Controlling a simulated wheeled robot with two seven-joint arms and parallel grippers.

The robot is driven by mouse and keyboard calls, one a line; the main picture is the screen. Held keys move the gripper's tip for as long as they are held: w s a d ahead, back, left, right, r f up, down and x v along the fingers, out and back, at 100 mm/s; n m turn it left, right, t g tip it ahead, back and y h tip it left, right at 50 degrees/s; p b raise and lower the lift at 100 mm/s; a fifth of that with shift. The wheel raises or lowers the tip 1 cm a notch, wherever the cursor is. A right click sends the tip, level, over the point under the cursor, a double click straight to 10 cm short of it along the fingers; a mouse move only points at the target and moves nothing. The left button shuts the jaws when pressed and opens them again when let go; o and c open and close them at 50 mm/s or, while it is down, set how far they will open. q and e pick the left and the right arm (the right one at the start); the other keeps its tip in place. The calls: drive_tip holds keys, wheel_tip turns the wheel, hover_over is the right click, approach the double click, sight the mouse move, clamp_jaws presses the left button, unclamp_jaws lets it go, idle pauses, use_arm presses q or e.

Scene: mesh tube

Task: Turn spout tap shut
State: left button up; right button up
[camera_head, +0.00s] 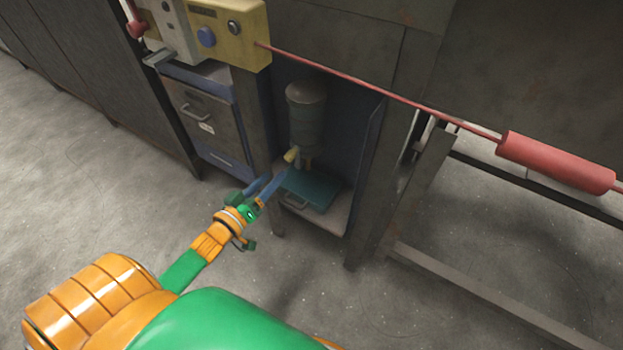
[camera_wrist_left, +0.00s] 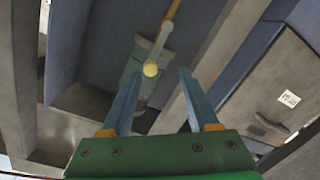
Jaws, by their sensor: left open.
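A grey cylindrical dispenser (camera_head: 306,118) hangs upright in an open cabinet bay. Its spout tap has a yellow knob (camera_head: 292,155) at the bottom front. In the wrist view the left gripper (camera_wrist_left: 157,74) holds nothing, and no contact with the knob shows. My right gripper is out of view.
A teal tray (camera_head: 322,191) lies on the bay floor below the spout. Drawers (camera_head: 205,115) stand left of the bay, and a grey post (camera_head: 375,200) on its right. A red rod with a thick roller (camera_head: 555,162) crosses above. Open floor lies in front.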

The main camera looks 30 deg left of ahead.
sight(287, 160)
use_arm(q)
drive_tip(key=shift+w+d+r+t+h, duration=0.2)
drive_tip(key=shift+w+r+t, duration=0.05)
drive_tip(key=shift+w, duration=0.2)
drive_tip(key=shift+w+d+r+t+h, duration=0.2)
drive_tip(key=shift+w+r+t, duration=0.05)
drive_tip(key=shift+w, duration=0.2)
drive_tip(key=w+b, duration=0.2)
drive_tip(key=w, duration=0.3)
drive_tip(key=shift+d+r, duration=0.1)
drive_tip(key=shift+w+r, duration=0.1)
drive_tip(key=shift+w, duration=0.5)
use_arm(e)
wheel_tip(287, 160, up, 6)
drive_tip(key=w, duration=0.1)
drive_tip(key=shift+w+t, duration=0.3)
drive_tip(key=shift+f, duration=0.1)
use_arm(q)
clamp_jaws()
drive_tip(key=shift+d, duration=0.15)
